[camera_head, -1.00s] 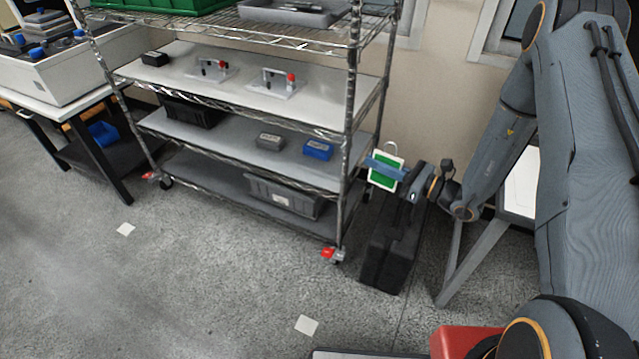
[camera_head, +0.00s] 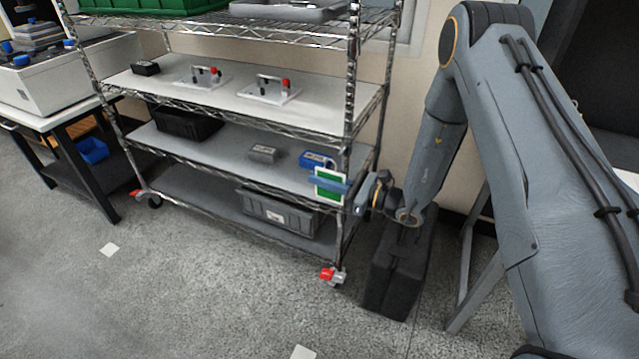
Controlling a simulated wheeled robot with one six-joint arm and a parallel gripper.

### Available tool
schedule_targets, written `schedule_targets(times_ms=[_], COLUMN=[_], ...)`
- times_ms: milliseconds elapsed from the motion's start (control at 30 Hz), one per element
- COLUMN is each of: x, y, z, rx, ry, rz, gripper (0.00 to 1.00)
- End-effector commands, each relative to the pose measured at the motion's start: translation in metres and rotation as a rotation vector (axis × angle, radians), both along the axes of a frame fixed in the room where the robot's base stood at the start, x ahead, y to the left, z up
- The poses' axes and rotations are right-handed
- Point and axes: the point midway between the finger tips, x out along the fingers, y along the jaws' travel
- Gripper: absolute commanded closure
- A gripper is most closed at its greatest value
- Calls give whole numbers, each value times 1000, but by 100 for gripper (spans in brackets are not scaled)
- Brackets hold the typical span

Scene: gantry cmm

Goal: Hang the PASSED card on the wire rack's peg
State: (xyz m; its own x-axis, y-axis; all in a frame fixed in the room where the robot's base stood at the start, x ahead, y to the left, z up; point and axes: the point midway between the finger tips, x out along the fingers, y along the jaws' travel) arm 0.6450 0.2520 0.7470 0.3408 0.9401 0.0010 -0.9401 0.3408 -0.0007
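The green card with a white border (camera_head: 329,195) is in front of the wire rack's right front post. Its lettering is too small to read. A pale loop shows at its top. My gripper (camera_head: 333,183) reaches in from the right, with its blue-grey fingers across the card, and looks shut on it. The wire rack (camera_head: 349,105) has several shelves on chrome posts. I cannot make out its peg in this view. Whether the card touches the post cannot be told.
A blue box (camera_head: 317,160) and a grey box (camera_head: 264,154) sit on a rack shelf behind the card. A black case (camera_head: 396,268) stands on the floor right of the rack, below my arm.

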Motion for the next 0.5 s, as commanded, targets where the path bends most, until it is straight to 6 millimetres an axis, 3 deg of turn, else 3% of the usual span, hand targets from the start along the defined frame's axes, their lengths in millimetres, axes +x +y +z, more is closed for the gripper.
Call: schedule_targets(times_ms=[500], x=[27], y=[-10], z=[-4], rx=[0], ry=[0], rz=[-1], gripper=[100])
